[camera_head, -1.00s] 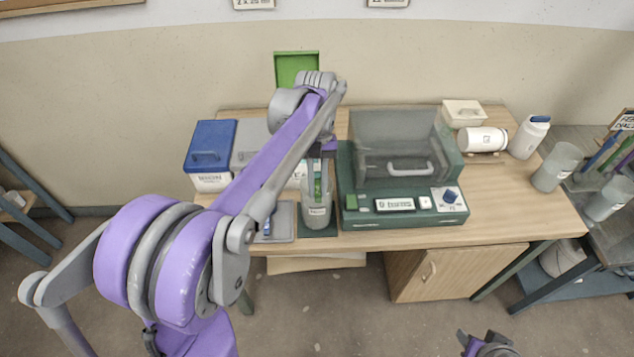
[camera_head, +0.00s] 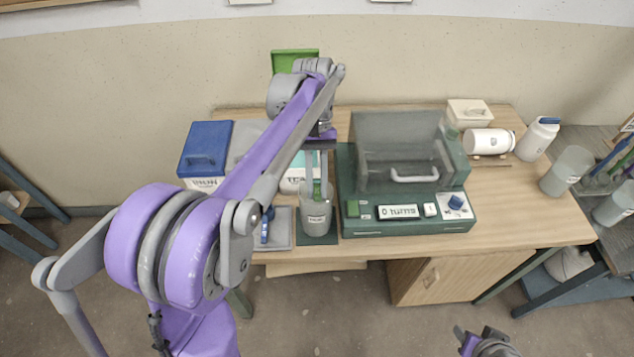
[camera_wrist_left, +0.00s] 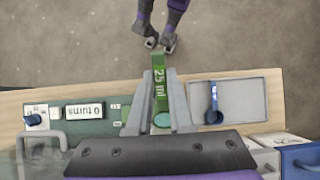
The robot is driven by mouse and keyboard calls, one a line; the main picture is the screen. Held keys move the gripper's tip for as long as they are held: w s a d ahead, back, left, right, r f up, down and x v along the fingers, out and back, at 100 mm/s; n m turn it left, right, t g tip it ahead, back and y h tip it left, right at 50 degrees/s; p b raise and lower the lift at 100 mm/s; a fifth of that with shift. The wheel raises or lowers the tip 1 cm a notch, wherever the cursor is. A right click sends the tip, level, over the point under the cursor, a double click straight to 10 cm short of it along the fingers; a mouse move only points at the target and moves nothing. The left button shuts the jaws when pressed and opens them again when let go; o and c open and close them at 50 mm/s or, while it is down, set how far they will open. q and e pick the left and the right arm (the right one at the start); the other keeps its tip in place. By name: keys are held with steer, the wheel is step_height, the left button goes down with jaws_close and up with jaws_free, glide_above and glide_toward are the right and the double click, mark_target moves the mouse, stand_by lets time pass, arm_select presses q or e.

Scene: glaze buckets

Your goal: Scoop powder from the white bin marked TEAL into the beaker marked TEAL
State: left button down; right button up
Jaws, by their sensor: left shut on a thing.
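My left gripper (camera_head: 318,148) is shut on a green scoop (camera_wrist_left: 160,70) whose handle reads "25 ml". The scoop hangs over the clear beaker (camera_head: 317,222), its lower end at the beaker's mouth. A teal round patch (camera_wrist_left: 162,120) shows between the fingers in the left wrist view; I cannot tell whether it is powder in the scoop. The beaker's label is too small to read. The white bin (camera_head: 293,181), its label partly hidden to "TEA", stands behind the beaker, with a raised green lid (camera_head: 290,60). My right gripper (camera_head: 485,342) is low at the front, away from the table.
A blue-lidded bin (camera_head: 206,145) stands left. A blue scoop (camera_wrist_left: 213,112) lies on a grey tray (camera_head: 282,237) beside the beaker. A green machine (camera_head: 405,212) with a clear cover and "0 turns" display stands close right. White containers and other beakers are farther right.

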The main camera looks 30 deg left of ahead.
arm_select(q)
steer(key=shift+s, duration=0.1)
stand_by(0.6)
steer(key=shift+s+d, duration=0.25)
stand_by(2.7)
